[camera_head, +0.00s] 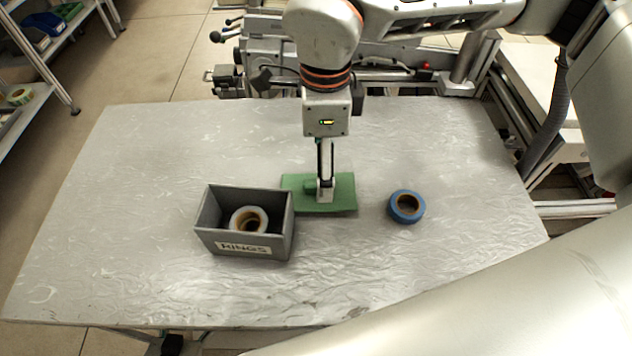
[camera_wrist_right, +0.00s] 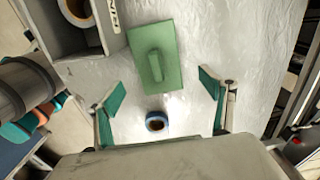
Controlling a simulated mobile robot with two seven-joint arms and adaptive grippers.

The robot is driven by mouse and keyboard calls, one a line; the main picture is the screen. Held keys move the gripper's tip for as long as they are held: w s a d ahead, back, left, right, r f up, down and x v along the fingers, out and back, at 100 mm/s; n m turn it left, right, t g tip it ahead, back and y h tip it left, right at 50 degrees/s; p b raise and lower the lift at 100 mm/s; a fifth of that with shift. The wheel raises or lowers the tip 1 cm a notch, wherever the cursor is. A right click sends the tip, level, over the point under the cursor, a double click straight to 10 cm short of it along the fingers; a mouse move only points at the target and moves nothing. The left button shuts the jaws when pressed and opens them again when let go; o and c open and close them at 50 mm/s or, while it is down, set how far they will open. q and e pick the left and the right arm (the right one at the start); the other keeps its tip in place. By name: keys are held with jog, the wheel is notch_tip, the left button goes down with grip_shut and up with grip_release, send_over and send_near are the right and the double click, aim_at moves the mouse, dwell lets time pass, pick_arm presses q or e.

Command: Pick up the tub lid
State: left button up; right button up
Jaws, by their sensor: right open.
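The tub lid (camera_head: 342,193) is a flat green rectangle with a raised grip on top, lying on the table between the grey bin and the blue tape roll. In the right wrist view the lid (camera_wrist_right: 166,47) is seen from above with its grip bar (camera_wrist_right: 155,66). My right gripper (camera_head: 325,193) is above the lid in the head view and hides part of it. The height of the fingers over the lid is hard to judge. My left gripper is not in view.
The grey bin (camera_head: 222,242), labelled RINGS, stands just left of the lid and holds a white tape roll (camera_head: 260,216). A blue tape roll (camera_head: 394,212) lies to the right. The table's left and front areas (camera_head: 130,270) are clear.

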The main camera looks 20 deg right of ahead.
jog(key=f, duration=0.6)
jog(key=shift+s+d, duration=0.2)
jog(key=shift+s, duration=0.05)
